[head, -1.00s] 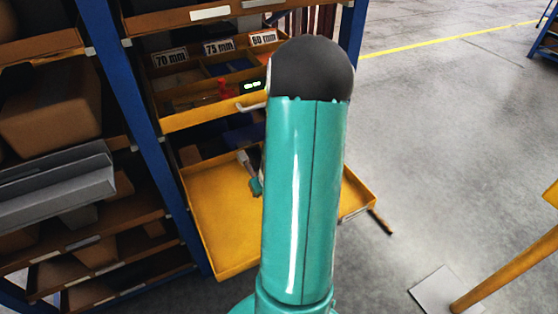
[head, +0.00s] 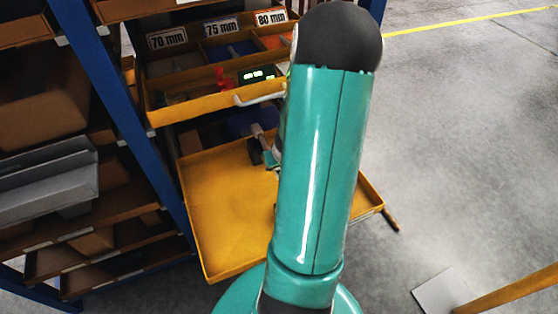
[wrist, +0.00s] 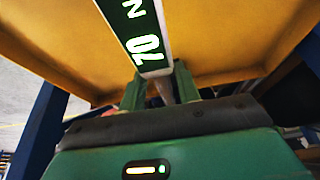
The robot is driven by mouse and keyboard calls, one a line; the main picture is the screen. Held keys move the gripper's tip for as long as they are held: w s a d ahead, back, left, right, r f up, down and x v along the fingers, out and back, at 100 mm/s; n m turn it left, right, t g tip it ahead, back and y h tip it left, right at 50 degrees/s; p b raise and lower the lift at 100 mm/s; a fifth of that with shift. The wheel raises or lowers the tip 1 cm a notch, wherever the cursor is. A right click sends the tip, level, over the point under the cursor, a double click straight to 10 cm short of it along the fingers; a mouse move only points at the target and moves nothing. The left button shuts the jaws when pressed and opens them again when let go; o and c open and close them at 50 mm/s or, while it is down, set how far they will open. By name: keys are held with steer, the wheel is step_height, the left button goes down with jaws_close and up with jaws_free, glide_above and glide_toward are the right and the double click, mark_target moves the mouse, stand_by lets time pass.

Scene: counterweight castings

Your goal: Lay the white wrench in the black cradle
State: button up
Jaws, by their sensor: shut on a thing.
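In the wrist view my gripper (wrist: 160,92) is shut on a slim pale piece between its two green fingers, which I take to be the white wrench (wrist: 167,68). A white-edged bar with a dark face and bright markings runs from there to the top of the picture. In the head view my arm hides most of the gripper. A pale stick-like part (head: 257,130) shows left of the arm, above the lower yellow tray, with teal and dark parts below it. I cannot make out the black cradle for sure in either view.
The lower yellow tray (head: 225,220) is pulled out, its visible floor bare. Above it, a yellow drawer (head: 200,107) has compartments labelled 70, 75 and 80 mm and a lit display (head: 258,74). A blue post (head: 120,120) stands left.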

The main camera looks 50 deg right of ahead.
steer(key=shift+a+r, duration=0.1)
steer(key=shift+a, duration=0.2)
steer(key=shift+d, duration=0.1)
steer(key=shift+s, duration=0.1)
steer(key=shift+s+a+f, duration=0.1)
steer(key=shift+a+f, duration=0.1)
steer(key=shift+f, duration=2.2)
steer(key=shift+f, duration=1.6)
stand_by(1.4)
steer(key=o, duration=1.3)
steer(key=shift+c, duration=0.2)
steer(key=shift+r, duration=0.1)
